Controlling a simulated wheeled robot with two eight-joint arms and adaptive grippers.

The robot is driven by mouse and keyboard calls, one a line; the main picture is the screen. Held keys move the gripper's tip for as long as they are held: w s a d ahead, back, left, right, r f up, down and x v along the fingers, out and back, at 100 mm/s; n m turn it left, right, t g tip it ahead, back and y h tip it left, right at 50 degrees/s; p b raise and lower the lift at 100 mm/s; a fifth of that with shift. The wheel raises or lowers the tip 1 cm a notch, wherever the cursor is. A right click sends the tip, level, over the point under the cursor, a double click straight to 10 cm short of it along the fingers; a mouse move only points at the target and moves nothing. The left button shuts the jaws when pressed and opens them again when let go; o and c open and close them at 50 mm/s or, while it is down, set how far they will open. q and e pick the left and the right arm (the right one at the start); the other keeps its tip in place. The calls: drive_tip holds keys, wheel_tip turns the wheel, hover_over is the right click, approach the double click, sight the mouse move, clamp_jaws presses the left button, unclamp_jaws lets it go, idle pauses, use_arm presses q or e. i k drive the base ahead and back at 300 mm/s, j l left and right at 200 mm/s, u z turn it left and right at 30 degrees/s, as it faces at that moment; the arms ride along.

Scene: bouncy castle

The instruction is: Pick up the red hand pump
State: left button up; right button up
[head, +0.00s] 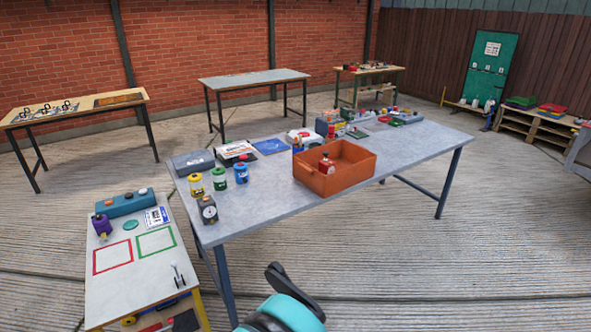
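I cannot clearly make out a red hand pump. A small red object (326,166) with a pale band and a dark top stands in the open orange bin (318,185) on the grey table. It is too small to tell whether it is the pump. Small red items also show among the clutter (335,130) at the table's back. A teal and black part of my own arm shows at the bottom edge, apart from the table. I see no fingertips of either gripper.
The grey table (250,200) also carries several jars, a dial gauge (208,210), boxes and a blue sheet (270,146). A low white table (120,285) with red and green outlines stands at left. Tables line the brick wall.

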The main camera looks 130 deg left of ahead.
sight(324, 168)
drive_tip(key=u, duration=4.15)
drive_tip(key=i+j+z, duration=0.2)
drive_tip(key=i, duration=0.25)
drive_tip(key=i+z, duration=0.2)
drive_tip(key=i, duration=0.2)
